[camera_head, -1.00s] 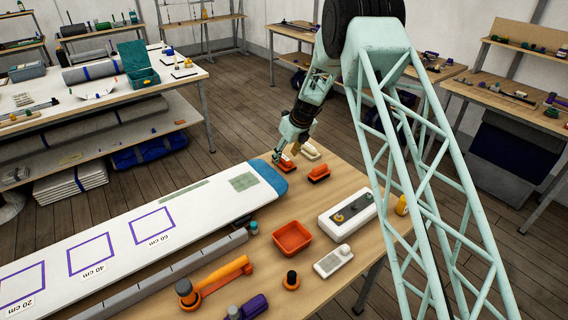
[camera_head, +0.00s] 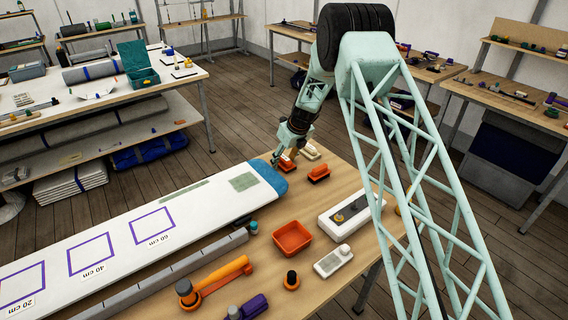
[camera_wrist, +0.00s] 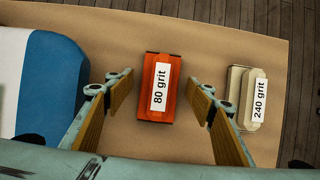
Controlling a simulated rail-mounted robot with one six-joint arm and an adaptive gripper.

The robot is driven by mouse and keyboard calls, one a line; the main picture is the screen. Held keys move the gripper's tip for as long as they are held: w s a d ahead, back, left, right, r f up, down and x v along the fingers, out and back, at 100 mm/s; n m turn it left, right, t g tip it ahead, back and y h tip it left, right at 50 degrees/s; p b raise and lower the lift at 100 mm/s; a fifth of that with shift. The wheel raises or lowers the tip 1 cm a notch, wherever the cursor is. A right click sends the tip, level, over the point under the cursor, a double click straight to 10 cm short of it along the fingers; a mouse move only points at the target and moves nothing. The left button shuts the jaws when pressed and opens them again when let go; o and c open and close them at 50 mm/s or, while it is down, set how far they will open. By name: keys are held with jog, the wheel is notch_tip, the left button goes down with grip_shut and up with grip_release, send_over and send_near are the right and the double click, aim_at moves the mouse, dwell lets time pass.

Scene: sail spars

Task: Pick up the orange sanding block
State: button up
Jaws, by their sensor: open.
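An orange sanding block labelled "80 grit" (camera_wrist: 158,88) lies on the wooden table in the wrist view, between the two fingers of my open gripper (camera_wrist: 158,92). A gap shows on each side of the block, so neither finger appears to touch it. In the head view the block (camera_head: 288,166) is at the table's far end, partly hidden by my gripper (camera_head: 284,154). A second, similar orange-red block (camera_head: 319,173) lies to its right in the head view. Its label cannot be read there.
A cream block labelled "240 grit" (camera_wrist: 246,96) lies right of my right finger; it also shows in the head view (camera_head: 311,152). The blue-ended white board (camera_wrist: 50,80) is close on the left. An orange tray (camera_head: 292,238) and a white case (camera_head: 346,212) stand nearer.

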aim_at(284, 157)
jog(key=shift+f, duration=0.25)
dwell(0.6)
jog(key=shift+c, duration=0.5)
jog(key=c, duration=0.9)
jog(key=shift+s, duration=0.1)
jog(key=shift+d+r, duration=0.1)
jog(key=shift+r, duration=0.25)
notch_tip(284, 157, up, 10)
jog(key=shift+f, duration=0.1)
